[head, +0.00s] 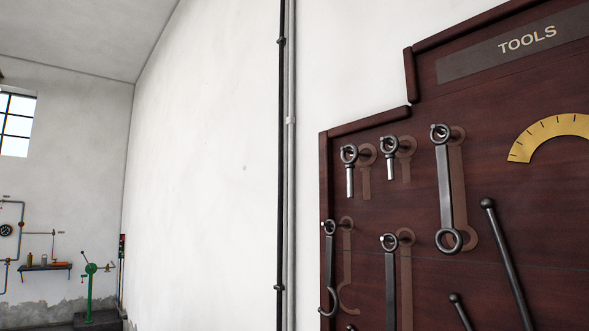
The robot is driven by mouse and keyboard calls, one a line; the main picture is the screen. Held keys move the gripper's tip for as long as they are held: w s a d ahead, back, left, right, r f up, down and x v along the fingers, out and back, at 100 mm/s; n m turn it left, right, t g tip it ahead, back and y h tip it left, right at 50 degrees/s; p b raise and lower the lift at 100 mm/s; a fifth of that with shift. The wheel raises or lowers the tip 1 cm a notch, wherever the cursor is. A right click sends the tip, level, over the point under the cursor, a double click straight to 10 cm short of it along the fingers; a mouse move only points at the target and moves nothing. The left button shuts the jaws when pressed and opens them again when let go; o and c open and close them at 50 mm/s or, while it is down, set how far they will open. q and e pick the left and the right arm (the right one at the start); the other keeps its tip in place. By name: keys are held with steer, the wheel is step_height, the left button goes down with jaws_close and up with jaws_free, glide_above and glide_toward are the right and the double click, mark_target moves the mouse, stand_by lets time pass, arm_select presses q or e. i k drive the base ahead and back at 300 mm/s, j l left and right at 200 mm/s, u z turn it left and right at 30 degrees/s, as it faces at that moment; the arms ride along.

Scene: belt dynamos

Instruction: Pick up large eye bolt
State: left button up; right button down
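Two steel eye bolts hang by their rings from pegs on a dark red wooden tool board. The left eye bolt (349,170) looks longer, with its pale shank pointing down. The right eye bolt (389,158) looks shorter and hangs slightly higher in the picture. The left one appears to be the large eye bolt. Each has a lighter painted silhouette beside it on the board. Neither of my grippers is in view.
The tool board (480,180) also holds a double-ringed link (446,195), a hook (329,268), a ringed bar (391,275) and lever rods (508,262). Pipes (285,150) run down the white wall to its left. A green stand (91,290) is far left.

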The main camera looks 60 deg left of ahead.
mark_target(350, 166)
steer(key=u, duration=1.35)
